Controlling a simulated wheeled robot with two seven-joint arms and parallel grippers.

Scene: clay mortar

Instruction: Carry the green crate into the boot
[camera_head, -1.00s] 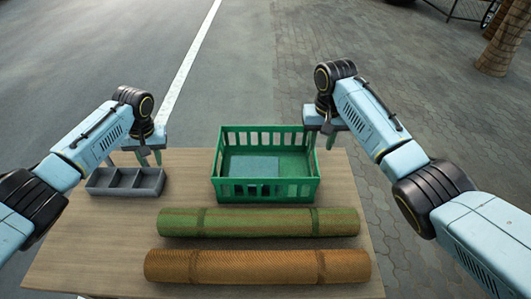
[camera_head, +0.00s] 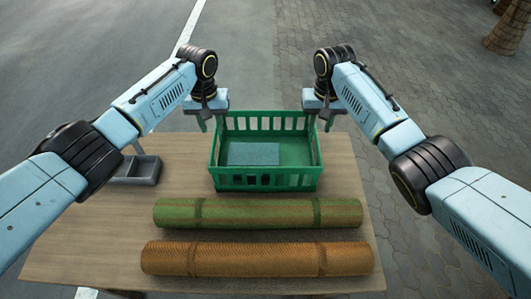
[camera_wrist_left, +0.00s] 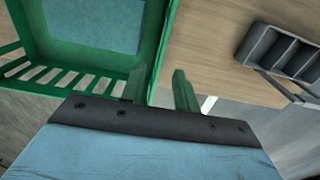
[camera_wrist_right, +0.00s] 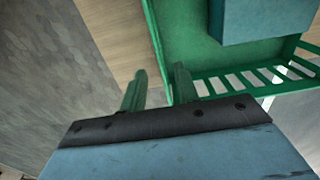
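The green crate (camera_head: 265,182) stands upright on the wooden table, with slotted walls and a grey-blue block (camera_head: 253,153) inside; no boot is in view. My left gripper (camera_head: 208,122) is at the crate's left wall, near its far corner. In the left wrist view its fingers (camera_wrist_left: 160,92) are apart, seemingly one on each side of the crate's wall. My right gripper (camera_head: 327,122) is at the right wall, near the far corner. In the right wrist view its fingers (camera_wrist_right: 158,90) are also apart about the wall. I cannot tell whether the fingers touch the crate.
A green roll (camera_head: 258,214) and an orange roll (camera_head: 257,259) lie across the table (camera_head: 90,235) in front of the crate. A grey compartment tray (camera_head: 145,170) is at the left, partly hidden by my left arm. Open paving lies beyond the table.

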